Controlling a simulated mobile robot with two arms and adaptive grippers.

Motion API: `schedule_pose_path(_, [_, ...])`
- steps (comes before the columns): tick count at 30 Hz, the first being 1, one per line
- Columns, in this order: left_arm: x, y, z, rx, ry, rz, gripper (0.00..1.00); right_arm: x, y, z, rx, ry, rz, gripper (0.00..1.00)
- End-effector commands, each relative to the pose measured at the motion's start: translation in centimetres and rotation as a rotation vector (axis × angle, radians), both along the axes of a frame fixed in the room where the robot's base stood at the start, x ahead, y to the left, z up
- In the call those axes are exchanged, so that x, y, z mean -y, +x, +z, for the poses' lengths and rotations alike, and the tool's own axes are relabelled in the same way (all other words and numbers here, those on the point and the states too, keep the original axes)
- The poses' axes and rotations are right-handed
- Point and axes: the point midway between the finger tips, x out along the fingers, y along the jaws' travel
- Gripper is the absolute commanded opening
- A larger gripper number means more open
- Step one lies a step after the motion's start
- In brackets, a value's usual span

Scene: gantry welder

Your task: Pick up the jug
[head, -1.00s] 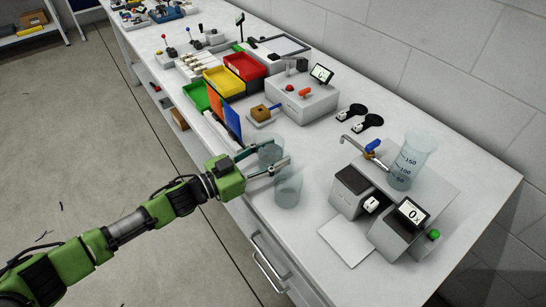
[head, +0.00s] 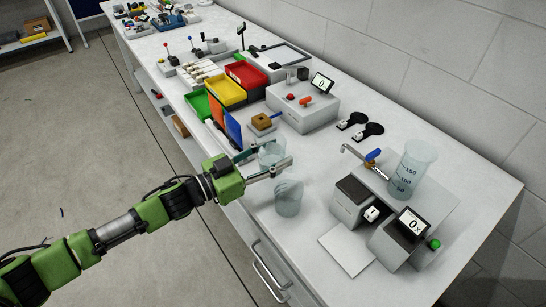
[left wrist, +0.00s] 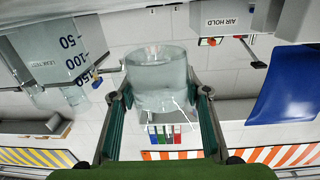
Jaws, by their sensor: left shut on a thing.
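A clear, bluish jug (head: 271,154) is between the fingers of my left gripper (head: 275,159), near the bench's front edge. The left wrist view shows the jug (left wrist: 158,78) filling the space between the two fingers (left wrist: 160,105), which are shut on its sides. Whether its base touches the bench cannot be told. A second clear vessel (head: 289,198) stands upright on the bench just in front of the gripper, apart from the held one. My right gripper is in neither view.
A tall graduated beaker (head: 412,170) stands by a tap at right, behind a grey device with a display (head: 412,222). Blue and orange panels (head: 232,130) and coloured bins (head: 246,72) lie behind the gripper.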

Motion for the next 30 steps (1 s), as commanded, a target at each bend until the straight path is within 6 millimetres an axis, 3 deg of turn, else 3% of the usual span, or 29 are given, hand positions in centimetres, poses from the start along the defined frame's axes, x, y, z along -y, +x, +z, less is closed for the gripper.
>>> schedule_pose_path(13, [0.3, -4.0, 5.0, 0.003, -0.001, -0.002, 0.15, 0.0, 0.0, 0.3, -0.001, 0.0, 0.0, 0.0])
schedule_pose_path(30, [0.8, -10.2, 7.5, 0.001, -0.002, -0.001, 0.15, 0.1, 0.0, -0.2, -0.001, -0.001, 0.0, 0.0])
